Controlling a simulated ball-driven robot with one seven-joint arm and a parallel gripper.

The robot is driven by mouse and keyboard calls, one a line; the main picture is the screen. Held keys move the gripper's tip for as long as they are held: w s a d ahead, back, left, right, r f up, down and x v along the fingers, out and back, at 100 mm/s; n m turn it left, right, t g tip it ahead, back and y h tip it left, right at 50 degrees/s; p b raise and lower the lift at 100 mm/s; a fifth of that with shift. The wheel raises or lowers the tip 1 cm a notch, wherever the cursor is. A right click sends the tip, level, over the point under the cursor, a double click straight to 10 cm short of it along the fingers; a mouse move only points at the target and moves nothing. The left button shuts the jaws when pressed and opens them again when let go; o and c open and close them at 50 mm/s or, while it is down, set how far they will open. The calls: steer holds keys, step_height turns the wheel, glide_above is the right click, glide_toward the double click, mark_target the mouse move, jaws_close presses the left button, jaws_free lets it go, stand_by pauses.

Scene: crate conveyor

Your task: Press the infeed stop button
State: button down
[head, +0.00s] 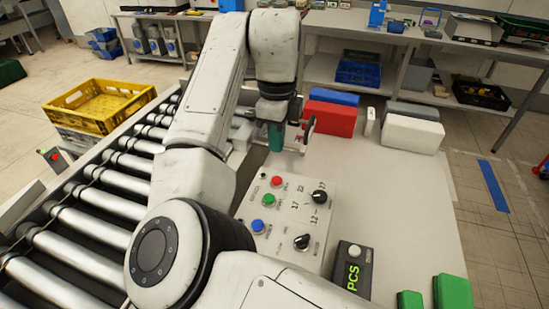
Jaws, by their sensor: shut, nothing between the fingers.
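The control panel (285,212) lies on the white table right of the roller conveyor. It carries a red button (275,181) near its far edge, a green button (268,199) below that and a blue button (257,226) nearer me. Two black knobs sit on its right side. The small labels are too blurred to read surely. My gripper (303,138) is beyond the panel's far edge, apart from the red button. It is shut and holds nothing. My own wrist and arm partly hide it and the panel's left surroundings.
A dark box (352,272) marked PCS with a white button stands right of the panel. Green blocks (453,292) lie at the near right. Red (330,118), blue and white boxes line the table's back. A yellow crate (98,103) stands left of the conveyor (95,200). The middle right tabletop is clear.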

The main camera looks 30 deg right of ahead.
steer(key=shift+r, duration=1.75)
